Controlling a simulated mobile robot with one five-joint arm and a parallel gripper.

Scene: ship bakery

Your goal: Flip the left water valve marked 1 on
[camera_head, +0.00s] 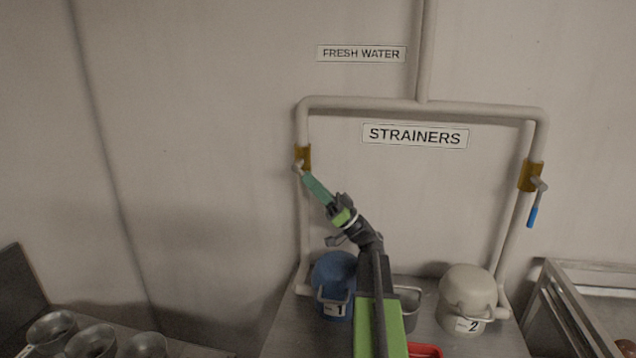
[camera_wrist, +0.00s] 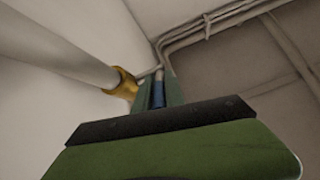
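The left water valve has a brass body (camera_head: 303,157) on the left vertical pipe, above the blue strainer marked 1 (camera_head: 334,275). The brass body also shows in the wrist view (camera_wrist: 122,84), left of my fingers. My gripper (camera_head: 308,178) reaches up to this valve from below right. In the wrist view its green fingers (camera_wrist: 158,78) lie close on both sides of the blue lever handle (camera_wrist: 157,95) and appear shut on it. In the head view my fingers hide most of this handle.
The right valve (camera_head: 531,176) has a blue handle (camera_head: 532,217) hanging down. A cream strainer marked 2 (camera_head: 469,292) stands below it. A red object (camera_head: 425,350) lies on the counter. Metal bowls (camera_head: 92,341) stand at the left. The wall left of the pipe is clear.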

